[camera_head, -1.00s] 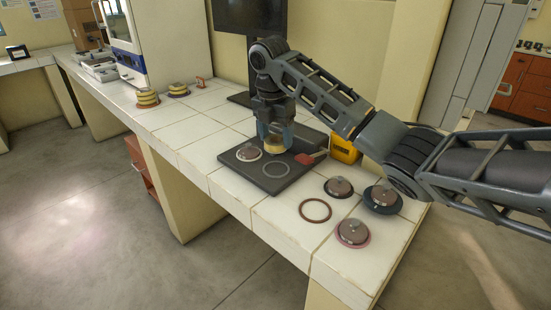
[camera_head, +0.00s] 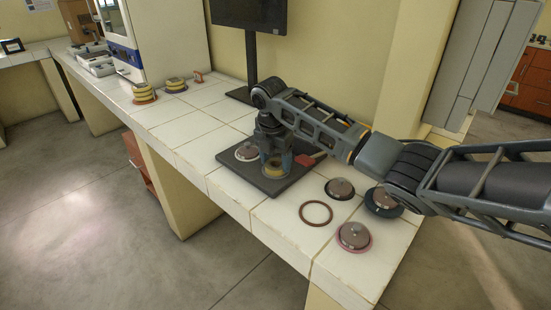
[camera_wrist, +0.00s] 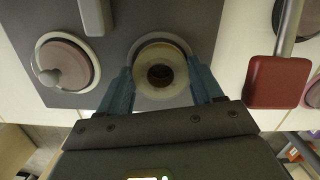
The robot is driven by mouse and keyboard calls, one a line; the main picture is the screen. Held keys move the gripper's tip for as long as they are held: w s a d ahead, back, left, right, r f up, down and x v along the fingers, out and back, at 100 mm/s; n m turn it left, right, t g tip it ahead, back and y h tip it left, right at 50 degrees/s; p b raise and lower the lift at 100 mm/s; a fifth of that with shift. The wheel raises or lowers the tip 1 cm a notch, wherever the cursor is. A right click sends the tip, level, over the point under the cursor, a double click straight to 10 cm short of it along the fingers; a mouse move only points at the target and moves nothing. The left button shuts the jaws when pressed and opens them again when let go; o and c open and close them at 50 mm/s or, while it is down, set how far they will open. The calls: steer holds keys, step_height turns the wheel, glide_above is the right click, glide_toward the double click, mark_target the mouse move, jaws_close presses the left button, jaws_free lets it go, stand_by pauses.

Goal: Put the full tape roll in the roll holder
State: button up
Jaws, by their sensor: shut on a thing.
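The tape roll (camera_wrist: 178,84) is pale yellow with a dark core. My gripper (camera_wrist: 160,90) has its blue fingers shut on both sides of it. In the head view my gripper (camera_head: 275,167) holds the roll (camera_head: 274,170) over the right part of a dark plate (camera_head: 278,189), apparently the roll holder. In the wrist view the roll lies over a light ring (camera_wrist: 150,38) on the plate (camera_wrist: 205,20). I cannot tell whether the roll touches the plate. A capped disc with a knob (camera_wrist: 66,62) sits in the plate's left ring.
A red block on a bar (camera_wrist: 278,82) is close right of my gripper. Knobbed discs (camera_head: 340,188) (camera_head: 353,235) (camera_head: 383,201) and a loose brown ring (camera_head: 316,212) lie to the right. Yellow stacked rolls (camera_head: 144,93) stand farther left, with clear tabletop between.

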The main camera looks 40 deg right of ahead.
mark_target(273, 166)
steer(key=o, duration=1.1)
steer(key=r, duration=0.4)
steer(key=a+r, duration=0.1)
steer(key=r, duration=0.3)
steer(key=r+b, duration=0.1)
steer(key=r, duration=0.3)
steer(key=shift+s+a, duration=0.15)
steer(key=shift+a, duration=0.05)
